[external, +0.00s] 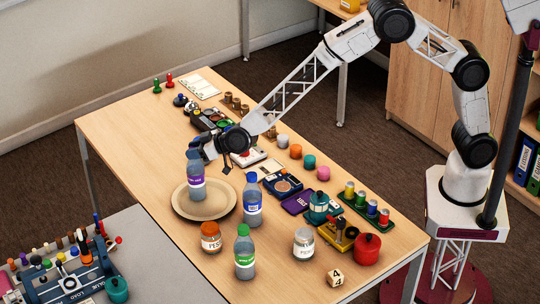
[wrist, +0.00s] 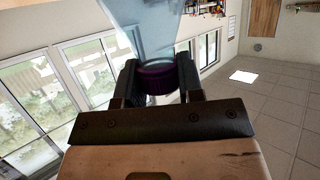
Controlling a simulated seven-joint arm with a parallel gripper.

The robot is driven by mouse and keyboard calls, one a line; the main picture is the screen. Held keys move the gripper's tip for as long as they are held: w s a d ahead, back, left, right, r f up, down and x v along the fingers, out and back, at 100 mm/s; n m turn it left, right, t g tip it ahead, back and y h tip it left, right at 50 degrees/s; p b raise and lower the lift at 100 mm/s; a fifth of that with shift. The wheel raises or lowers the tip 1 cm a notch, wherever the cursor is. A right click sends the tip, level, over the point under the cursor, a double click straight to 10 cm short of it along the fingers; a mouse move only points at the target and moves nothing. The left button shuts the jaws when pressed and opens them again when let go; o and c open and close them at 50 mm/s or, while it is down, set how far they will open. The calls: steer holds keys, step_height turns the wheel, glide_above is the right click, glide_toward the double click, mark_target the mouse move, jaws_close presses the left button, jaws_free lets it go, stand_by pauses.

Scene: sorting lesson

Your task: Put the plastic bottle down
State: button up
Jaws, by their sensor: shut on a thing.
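A plastic bottle (external: 196,182) with a purple label is upright over the round beige plate (external: 181,207). I cannot tell whether its base touches the plate or hangs just above it. My gripper (external: 203,153) is at the bottle's upper part, shut on it. In the wrist view my gripper (wrist: 160,82) has a finger on each side of a dark purple band of the bottle, and the bottle's pale blue translucent body (wrist: 156,22) extends to the top of the picture.
A blue-capped bottle (external: 252,203) stands close right of the plate. A green-capped bottle (external: 244,256), an orange-lidded jar (external: 211,238) and a white-lidded jar (external: 303,245) stand nearer the front. Several small objects line the table's far side. The table's left part (external: 125,135) is clear.

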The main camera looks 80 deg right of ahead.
steer(key=shift+f, duration=0.15)
steer(key=o, duration=1.1)
steer(key=v, duration=1.2)
steer(key=shift+r, duration=0.2)
